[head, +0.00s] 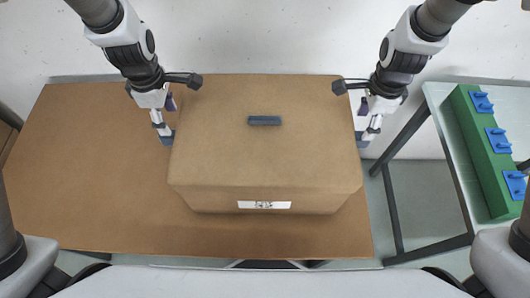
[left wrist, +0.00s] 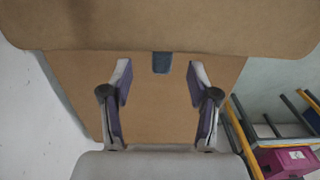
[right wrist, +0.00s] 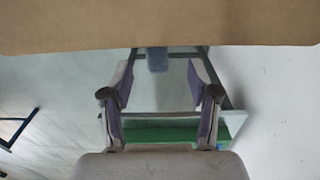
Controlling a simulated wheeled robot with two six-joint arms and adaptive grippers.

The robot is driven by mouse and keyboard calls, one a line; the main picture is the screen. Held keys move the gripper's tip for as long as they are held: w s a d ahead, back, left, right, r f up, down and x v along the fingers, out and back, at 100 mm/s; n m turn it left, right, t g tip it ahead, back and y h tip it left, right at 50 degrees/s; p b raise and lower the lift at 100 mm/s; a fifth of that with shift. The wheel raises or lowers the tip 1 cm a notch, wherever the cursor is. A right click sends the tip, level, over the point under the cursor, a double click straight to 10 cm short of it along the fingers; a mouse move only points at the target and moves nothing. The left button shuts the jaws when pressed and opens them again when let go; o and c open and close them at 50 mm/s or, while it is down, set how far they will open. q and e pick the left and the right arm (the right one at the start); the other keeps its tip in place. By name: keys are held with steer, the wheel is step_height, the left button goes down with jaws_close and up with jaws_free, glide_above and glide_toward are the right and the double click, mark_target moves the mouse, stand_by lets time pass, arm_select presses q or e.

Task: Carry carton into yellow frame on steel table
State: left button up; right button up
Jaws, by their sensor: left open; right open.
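A large brown closed carton (head: 262,160) sits on a brown-topped table (head: 95,170), with a dark bar on its lid and a white label on its near side. My left gripper (head: 166,120) is open beside the carton's left side; my right gripper (head: 364,122) is open beside its right side. In the left wrist view the carton (left wrist: 165,22) fills the top, and a small dark tab shows between the open fingers. The right wrist view also shows the carton (right wrist: 160,25) above a blue-grey tab between the open fingers. I cannot identify a yellow frame.
A pale-topped, dark-legged table (head: 440,110) stands at the right, carrying a green block (head: 478,150) with blue pieces. Floor shows between the two tables. The left wrist view shows yellow bars (left wrist: 243,136) and a magenta box (left wrist: 285,161) at lower right.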

mark_target(360, 135)
arm_select(q)
steer(key=shift+s+r, duration=0.1)
steer(key=shift+s, duration=0.2)
arm_select(e)
steer(key=shift+s+r, duration=0.1)
steer(key=shift+s, duration=0.2)
arm_select(q)
steer(key=shift+f, duration=0.25)
arm_select(e)
steer(key=shift+f, duration=0.25)
arm_select(q)
step_height(360, 135, down, 7)
steer(key=shift+w+f, duration=0.1)
steer(key=shift+f, duration=0.05)
arm_select(e)
step_height(360, 135, down, 7)
steer(key=shift+w+f, duration=0.1)
steer(key=shift+f, duration=0.05)
arm_select(q)
jaws_close()
arm_select(e)
jaws_close()
